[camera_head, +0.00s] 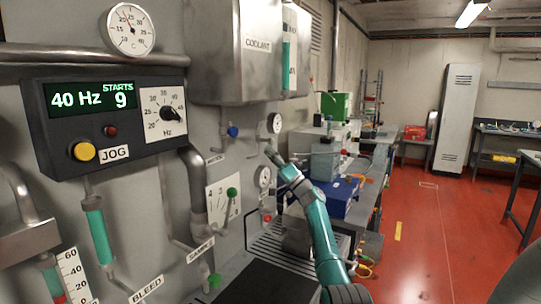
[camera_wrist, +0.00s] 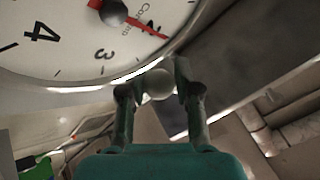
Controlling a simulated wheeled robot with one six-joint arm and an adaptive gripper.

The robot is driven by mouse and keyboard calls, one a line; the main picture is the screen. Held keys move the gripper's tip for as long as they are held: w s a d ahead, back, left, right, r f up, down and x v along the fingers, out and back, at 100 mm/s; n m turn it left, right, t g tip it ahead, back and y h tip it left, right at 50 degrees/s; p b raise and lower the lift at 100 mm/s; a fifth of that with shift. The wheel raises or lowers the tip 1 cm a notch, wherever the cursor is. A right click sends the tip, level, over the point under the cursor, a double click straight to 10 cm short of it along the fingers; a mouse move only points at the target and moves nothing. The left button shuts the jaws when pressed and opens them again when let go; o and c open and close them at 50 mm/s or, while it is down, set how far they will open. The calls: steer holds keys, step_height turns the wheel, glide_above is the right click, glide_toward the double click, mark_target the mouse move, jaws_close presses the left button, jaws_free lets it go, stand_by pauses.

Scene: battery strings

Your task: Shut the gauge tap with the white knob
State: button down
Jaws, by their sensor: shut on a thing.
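The white knob (camera_wrist: 160,84) of the gauge tap shows as a pale round ball just below the rim of a dial gauge (camera_wrist: 75,45) in the wrist view. My gripper (camera_wrist: 159,88) has one finger on each side of the knob and is shut on it. The gauge has a white face, black numbers and a red needle. In the head view, the gauge (camera_head: 275,123) is on the grey wall panel, and my gripper (camera_head: 270,151) is just below it. The knob is hidden by my gripper there, and the tap's body cannot be made out.
A second gauge (camera_head: 263,177) is below my gripper, beside my arm. A blue knob (camera_head: 232,132) is to the left, and a green-knobbed lever (camera_head: 231,192) is lower left. A bench (camera_head: 372,190) with equipment stands to the right. The red floor (camera_head: 440,240) has open room.

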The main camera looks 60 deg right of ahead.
steer(key=c, duration=0.8)
jaws_free()
steer(key=shift+s+d+r, duration=0.1)
steer(key=shift+d+r, duration=0.05)
steer(key=shift+d, duration=0.1)
steer(key=v, duration=1.2)
